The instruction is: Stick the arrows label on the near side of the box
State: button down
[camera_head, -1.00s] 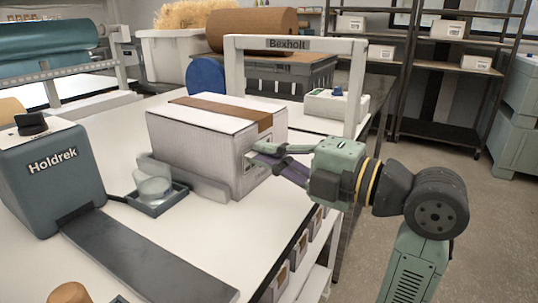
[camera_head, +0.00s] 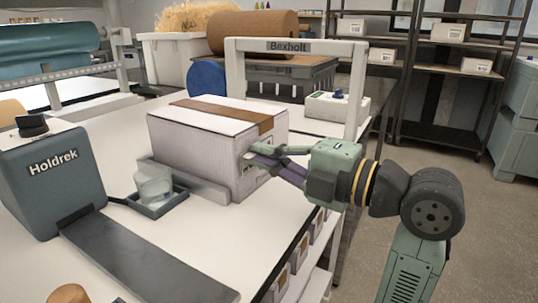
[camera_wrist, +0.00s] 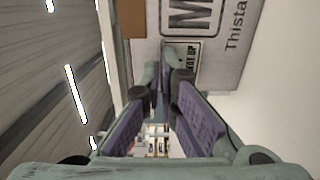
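The white cardboard box (camera_head: 190,142) with brown tape stands on the table in the head view. My gripper (camera_head: 249,155) is at its right-hand side face, with the fingertips touching or very close to it. In the wrist view the box (camera_wrist: 222,75) shows large dark print. The arrows label (camera_wrist: 186,52), with "WAY UP" lettering, appears flat against that face, just beyond my gripper (camera_wrist: 166,82).
A grey angled stop (camera_head: 205,190) runs along the box's front. A small dark tray with a clear cup (camera_head: 154,183) and the Holdrek machine (camera_head: 50,180) stand to the left. The Bexholt frame (camera_head: 290,45) rises behind.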

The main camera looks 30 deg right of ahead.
jog(key=shift+w, duration=0.1)
jog(key=c, duration=2.4)
grip_release()
jog(key=c, duration=1.7)
grip_release()
jog(key=shift+b+v, duration=0.65)
jog(key=shift+v, duration=1.6)
jog(key=shift+a, duration=0.1)
